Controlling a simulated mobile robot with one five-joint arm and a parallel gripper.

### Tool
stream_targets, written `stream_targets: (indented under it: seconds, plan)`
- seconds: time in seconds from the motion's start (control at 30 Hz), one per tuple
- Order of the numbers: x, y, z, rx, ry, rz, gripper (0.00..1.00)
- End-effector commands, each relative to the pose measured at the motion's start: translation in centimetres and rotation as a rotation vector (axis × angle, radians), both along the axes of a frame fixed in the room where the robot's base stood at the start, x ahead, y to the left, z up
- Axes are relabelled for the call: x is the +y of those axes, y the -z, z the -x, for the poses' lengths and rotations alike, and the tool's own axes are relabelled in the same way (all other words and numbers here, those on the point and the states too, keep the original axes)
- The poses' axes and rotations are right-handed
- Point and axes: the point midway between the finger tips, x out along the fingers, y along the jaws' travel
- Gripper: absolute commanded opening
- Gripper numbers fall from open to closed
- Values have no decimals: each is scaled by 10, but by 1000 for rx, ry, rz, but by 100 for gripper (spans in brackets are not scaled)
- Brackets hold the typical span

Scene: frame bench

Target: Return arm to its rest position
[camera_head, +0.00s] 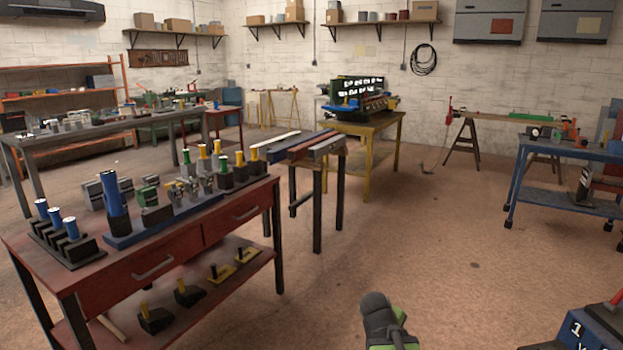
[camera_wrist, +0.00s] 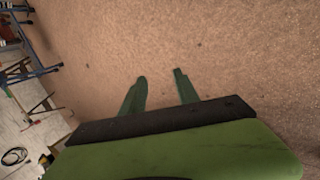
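My gripper (camera_wrist: 160,82) shows in the wrist view with its two green fingers apart and nothing between them. Bare brown floor lies beyond the fingertips. In the head view, a dark rounded part and a green part of my arm (camera_head: 385,322) show at the bottom, right of centre, over open floor. The fingers cannot be made out in the head view. My arm is apart from the benches and touches nothing that I can see.
A red workbench (camera_head: 165,262) with blue-topped and yellow-topped pieces stands at the left. A narrow dark bench (camera_head: 318,180) and a yellow table (camera_head: 372,140) stand behind it. A blue bench (camera_head: 560,197) is at the right. The floor (camera_head: 440,240) between is clear.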

Motion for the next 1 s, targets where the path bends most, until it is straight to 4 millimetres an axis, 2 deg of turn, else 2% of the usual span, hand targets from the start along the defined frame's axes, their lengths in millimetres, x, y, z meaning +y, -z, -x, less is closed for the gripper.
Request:
stream_targets:
  seconds: [0.03, 0.1, 0.2, 0.3, 0.33, 0.37, 0.4, 0.57, 0.67, 0.9, 1.0]
  plan:
    - [25, 10, 10, 9, 80, -105, 37]
    - [55, 23, 29, 38, 244, -269, 37]
    - [88, 32, 54, 95, 481, -448, 37]
    - [108, 33, 73, 143, 703, -537, 37]
    - [108, 33, 76, 140, 768, -537, 37]
    - [107, 22, 76, 128, 801, -538, 37]
    - [106, 2, 75, 129, 793, -537, 37]
    - [106, -46, 75, 126, 789, -536, 37]
    - [106, -81, 75, 126, 788, -535, 37]
    - [106, -181, 74, 125, 787, -535, 37]
    - [106, -204, 74, 124, 786, -536, 37]
